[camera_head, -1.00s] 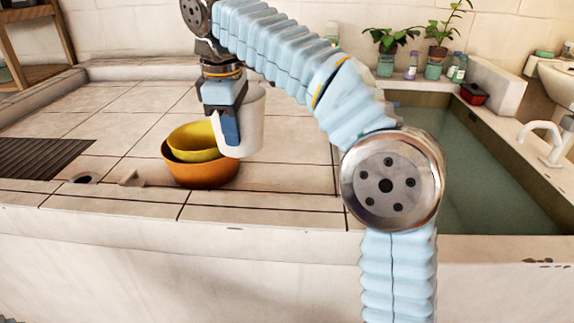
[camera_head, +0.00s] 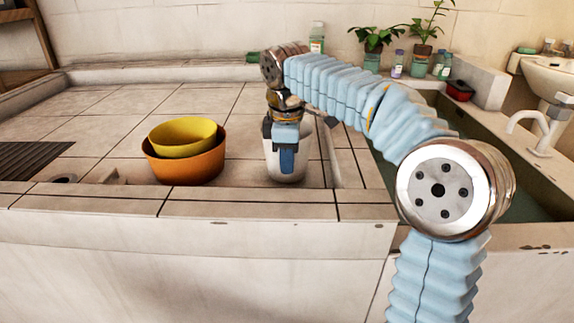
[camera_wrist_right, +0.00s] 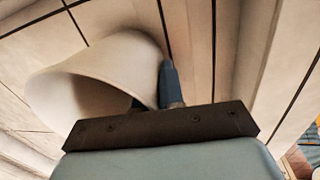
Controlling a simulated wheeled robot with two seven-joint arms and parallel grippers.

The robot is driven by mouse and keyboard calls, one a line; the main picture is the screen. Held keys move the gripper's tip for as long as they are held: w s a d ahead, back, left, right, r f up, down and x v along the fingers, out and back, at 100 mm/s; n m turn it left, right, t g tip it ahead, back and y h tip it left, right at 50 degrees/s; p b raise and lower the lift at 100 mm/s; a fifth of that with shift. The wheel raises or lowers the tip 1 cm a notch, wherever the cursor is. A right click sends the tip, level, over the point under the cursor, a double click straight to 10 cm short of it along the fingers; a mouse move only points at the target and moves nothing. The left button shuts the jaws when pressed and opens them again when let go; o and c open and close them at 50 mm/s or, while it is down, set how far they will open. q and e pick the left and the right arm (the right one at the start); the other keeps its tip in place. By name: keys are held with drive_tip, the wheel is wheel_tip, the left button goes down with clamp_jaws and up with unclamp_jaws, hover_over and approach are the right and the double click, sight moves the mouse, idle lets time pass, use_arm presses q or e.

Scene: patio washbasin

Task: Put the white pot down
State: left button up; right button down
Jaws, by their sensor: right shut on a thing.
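The white pot (camera_head: 299,170) is upright at the right side of the tiled counter (camera_head: 105,130), to the right of the bowls. My right gripper (camera_head: 286,168) is shut on the pot's near wall, with one blue finger on the outside. In the right wrist view the white pot (camera_wrist_right: 95,75) shows its open mouth, and a blue finger (camera_wrist_right: 170,85) lies along its side. The pot's base appears at the counter surface; I cannot tell whether it touches. My left gripper is not in view.
A yellow bowl (camera_head: 182,140) sits inside an orange bowl (camera_head: 186,171) left of the pot. The water basin (camera_head: 537,205) is to the right, behind my arm. Potted plants (camera_head: 373,40) and bottles (camera_head: 398,65) stand at the back. The left counter is mostly clear.

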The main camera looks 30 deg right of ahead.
drive_tip(key=shift+f, duration=0.3)
drive_tip(key=c, duration=1.7)
unclamp_jaws()
drive_tip(key=o, duration=0.4)
drive_tip(key=shift+o, duration=0.2)
wheel_tip(320, 180, up, 12)
drive_tip(key=s+p, duration=0.1)
drive_tip(key=p, duration=0.2)
drive_tip(key=shift+s+a+p, duration=0.15)
drive_tip(key=shift+a+p, duration=0.15)
drive_tip(key=shift+a, duration=0.15)
